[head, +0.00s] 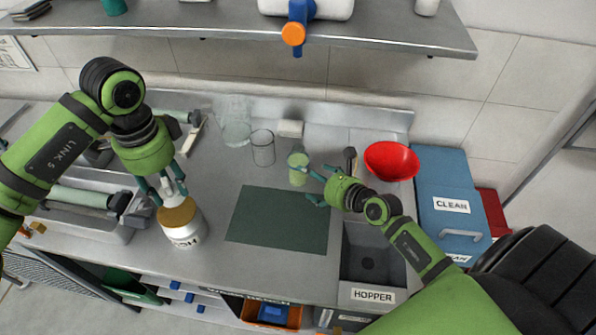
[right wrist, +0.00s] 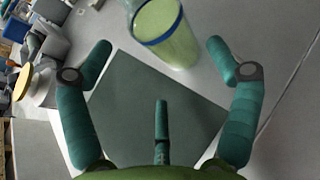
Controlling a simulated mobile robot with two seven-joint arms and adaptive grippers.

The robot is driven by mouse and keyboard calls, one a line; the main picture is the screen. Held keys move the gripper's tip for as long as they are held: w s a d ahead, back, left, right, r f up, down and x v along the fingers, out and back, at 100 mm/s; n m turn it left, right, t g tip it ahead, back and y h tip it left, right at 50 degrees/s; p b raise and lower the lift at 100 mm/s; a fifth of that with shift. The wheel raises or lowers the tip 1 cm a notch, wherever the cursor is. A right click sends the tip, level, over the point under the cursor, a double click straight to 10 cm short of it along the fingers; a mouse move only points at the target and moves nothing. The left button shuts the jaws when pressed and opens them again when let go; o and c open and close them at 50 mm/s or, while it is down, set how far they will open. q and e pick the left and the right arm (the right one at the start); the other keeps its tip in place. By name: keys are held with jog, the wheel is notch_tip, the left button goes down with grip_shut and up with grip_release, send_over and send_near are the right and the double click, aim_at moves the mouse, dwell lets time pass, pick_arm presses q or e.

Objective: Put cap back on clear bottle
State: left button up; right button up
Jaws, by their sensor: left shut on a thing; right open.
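My left gripper (head: 174,188) is shut on a small whitish thing, just above the tan top of a white jar (head: 187,228). The fingers hide much of the held thing, so I cannot tell whether it is a cap or touches the jar. A clear, bottle-like vessel (head: 236,128) stands at the back of the bench, its top hard to make out. My right gripper (head: 318,186) is open and empty, just right of a cup with pale green contents (head: 298,170). In the right wrist view the cup (right wrist: 160,32) has a blue rim and lies beyond the open fingers (right wrist: 160,60).
A clear beaker (head: 263,150) stands left of the green cup. A dark green mat (head: 278,222) lies bare in front. A red bowl (head: 391,161) and the hopper basin (head: 373,262) are at right. A shelf (head: 250,35) overhangs the back.

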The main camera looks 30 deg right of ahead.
aim_at(302, 174)
jog(key=shift+x, duration=1)
jog(key=shift+x, duration=2.65)
jog(key=shift+s+a, duration=0.1)
jog(key=c, duration=1.2)
jog(key=shift+r, duration=0.1)
jog(key=shift+c, duration=0.2)
